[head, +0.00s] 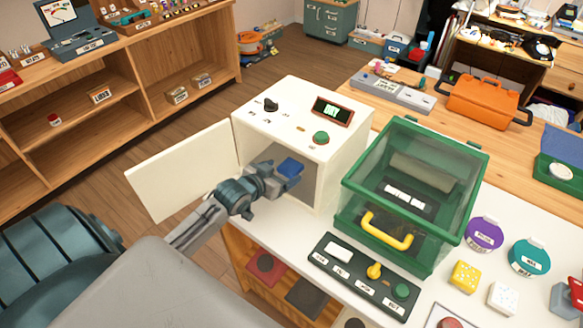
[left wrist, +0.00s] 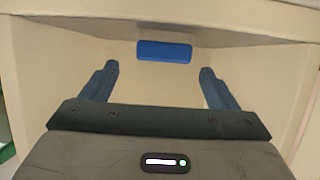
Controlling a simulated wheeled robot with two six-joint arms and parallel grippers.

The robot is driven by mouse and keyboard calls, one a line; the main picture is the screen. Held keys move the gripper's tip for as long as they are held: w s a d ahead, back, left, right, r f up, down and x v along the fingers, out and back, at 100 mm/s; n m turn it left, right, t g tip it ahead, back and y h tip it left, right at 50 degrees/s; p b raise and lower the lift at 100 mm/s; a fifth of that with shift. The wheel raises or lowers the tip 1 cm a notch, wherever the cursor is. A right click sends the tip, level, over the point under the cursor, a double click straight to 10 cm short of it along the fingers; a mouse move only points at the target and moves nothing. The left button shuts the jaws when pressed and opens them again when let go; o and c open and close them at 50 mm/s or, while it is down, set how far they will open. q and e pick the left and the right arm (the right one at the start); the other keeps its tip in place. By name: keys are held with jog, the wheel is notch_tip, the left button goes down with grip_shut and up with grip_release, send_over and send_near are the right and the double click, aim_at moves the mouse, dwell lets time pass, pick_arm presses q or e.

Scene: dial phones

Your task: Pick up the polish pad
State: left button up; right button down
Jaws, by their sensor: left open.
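A blue block (head: 291,167), which looks like the polish pad, is inside the open white box (head: 270,118). It also shows in the left wrist view (left wrist: 164,52), ahead of my fingers and near the back of the cavity. My left gripper (head: 280,178) reaches into the box's front opening. In the left wrist view my left gripper (left wrist: 158,84) is open, with its two blue-grey fingers apart and nothing between the tips. The pad lies beyond the fingertips, roughly centred between them. My right gripper is not in view.
The box's door (head: 188,170) stands open to the left. A green clear-sided case (head: 410,180) with a yellow handle stands close on the right. A dark control panel (head: 362,275) lies in front of it. The box walls and ceiling leave limited room around my gripper.

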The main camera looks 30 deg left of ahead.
aim_at(292, 164)
pick_arm(q)
jog(key=shift+w+f, duration=0.1)
jog(key=shift+w, duration=0.3)
jog(key=shift+w+f, duration=0.1)
jog(key=shift+w, duration=0.2)
jog(key=p+x, duration=0.1)
jog(key=x, duration=0.3)
jog(key=shift+w+a+p, duration=0.1)
jog(key=shift+w+p, duration=0.15)
jog(key=shift+p, duration=0.1)
jog(key=shift+w+f, duration=0.15)
jog(key=shift+w, duration=0.15)
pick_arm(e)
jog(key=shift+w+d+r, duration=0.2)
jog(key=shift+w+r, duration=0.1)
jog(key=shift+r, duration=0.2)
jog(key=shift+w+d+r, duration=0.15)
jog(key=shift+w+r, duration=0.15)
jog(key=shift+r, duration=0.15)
pick_arm(q)
jog(key=shift+c, duration=0.2)
jog(key=c, duration=1.1)
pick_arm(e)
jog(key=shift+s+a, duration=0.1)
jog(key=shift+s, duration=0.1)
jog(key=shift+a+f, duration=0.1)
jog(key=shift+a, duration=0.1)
